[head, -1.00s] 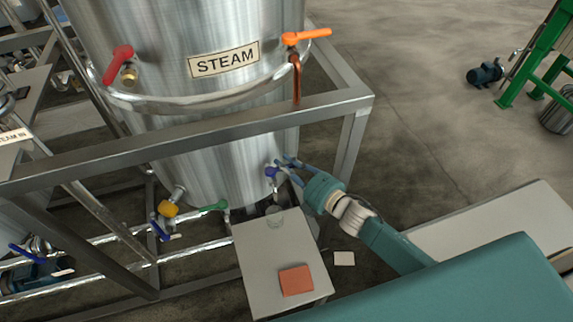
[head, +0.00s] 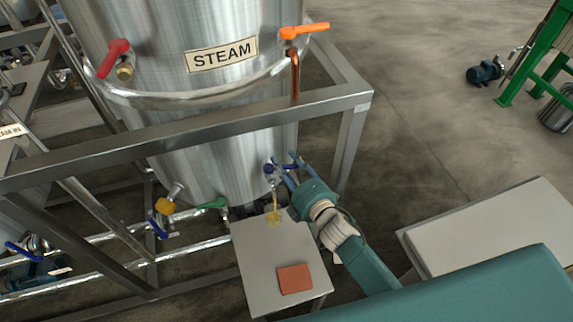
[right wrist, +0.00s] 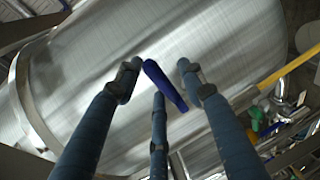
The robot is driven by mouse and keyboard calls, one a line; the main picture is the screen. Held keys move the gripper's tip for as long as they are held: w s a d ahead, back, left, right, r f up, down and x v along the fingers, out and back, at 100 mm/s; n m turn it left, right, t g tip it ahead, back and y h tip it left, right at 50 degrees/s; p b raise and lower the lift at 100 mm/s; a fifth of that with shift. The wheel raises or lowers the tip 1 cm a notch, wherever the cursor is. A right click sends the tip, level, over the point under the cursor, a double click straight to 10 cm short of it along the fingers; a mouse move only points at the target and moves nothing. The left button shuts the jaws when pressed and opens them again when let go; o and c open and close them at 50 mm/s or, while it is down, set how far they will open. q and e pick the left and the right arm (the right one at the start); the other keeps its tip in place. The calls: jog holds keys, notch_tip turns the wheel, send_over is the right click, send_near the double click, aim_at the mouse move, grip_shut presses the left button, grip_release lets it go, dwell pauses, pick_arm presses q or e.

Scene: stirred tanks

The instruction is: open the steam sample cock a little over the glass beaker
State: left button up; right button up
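The steam sample cock (head: 268,168) is low on the tank marked STEAM, with a blue lever. A thin yellow stream runs from it into the glass beaker (head: 273,219), which holds some yellow liquid. My right gripper (head: 288,166) is at the cock, on its right side. In the right wrist view the blue lever (right wrist: 165,86) lies between its three spread fingers, with gaps visible beside it. Whether a finger touches the lever is unclear. My left gripper is out of view.
The beaker stands on a small grey table (head: 250,262) with an orange-red pad (head: 295,279). A steel frame rail (head: 180,137) crosses in front of the tank.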

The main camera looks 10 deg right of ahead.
jog(key=v, duration=1.2)
